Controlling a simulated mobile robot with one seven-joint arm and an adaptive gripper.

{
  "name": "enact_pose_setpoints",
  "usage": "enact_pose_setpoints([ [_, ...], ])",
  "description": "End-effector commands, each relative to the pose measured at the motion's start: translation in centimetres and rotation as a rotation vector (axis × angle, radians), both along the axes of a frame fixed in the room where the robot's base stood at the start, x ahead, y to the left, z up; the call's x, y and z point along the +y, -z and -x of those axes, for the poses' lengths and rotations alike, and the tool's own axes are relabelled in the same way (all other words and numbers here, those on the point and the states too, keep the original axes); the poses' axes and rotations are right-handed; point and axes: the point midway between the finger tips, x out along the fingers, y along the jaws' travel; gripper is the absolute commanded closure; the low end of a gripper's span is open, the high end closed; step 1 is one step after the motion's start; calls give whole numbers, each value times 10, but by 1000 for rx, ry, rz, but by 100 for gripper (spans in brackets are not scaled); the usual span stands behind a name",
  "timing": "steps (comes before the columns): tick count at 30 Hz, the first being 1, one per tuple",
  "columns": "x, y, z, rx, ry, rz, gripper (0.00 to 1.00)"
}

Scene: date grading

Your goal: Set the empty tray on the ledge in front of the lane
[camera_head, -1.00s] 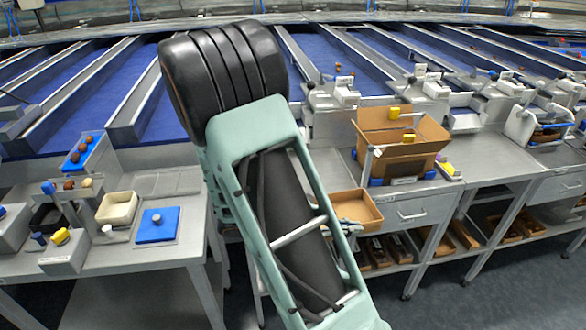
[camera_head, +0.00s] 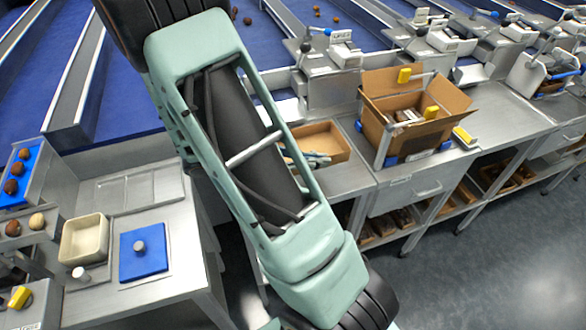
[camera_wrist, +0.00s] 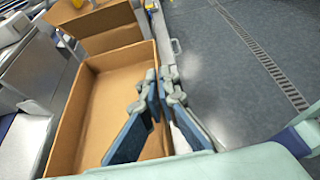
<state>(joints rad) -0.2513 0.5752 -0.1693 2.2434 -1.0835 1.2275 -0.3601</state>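The tray, a shallow brown open box, shows at the middle of the head view (camera_head: 325,138) and fills the left half of the wrist view (camera_wrist: 97,110). It looks empty. My gripper (camera_wrist: 164,78) has one blue-padded finger inside the tray and the other outside, with the tray's near wall pinched between the tips. It also shows in the head view (camera_head: 320,158). The tray is over the grey ledge (camera_head: 345,183) in front of the lane, left of the cardboard carton. I cannot tell whether it touches the ledge. My arm hides part of its left side.
The cardboard carton (camera_head: 388,132) holds several items and stands just right of the tray. At left are a cream bin (camera_head: 84,240) and a blue pad (camera_head: 143,252) on another bench. Open floor (camera_head: 480,260) lies in front.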

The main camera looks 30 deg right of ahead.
Motion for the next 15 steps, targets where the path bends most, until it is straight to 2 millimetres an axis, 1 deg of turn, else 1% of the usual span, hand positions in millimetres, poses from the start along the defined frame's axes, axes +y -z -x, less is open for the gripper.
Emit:
enact_pose_setpoints([
  [2, 0, 6, 0, 3, 0, 0, 100],
  [9, 0, 43, 0, 4, -1, 1, 100],
  [12, 0, 54, 1, 4, 0, 1, 100],
  [15, 0, 59, 0, 1, 0, 0, 100],
])
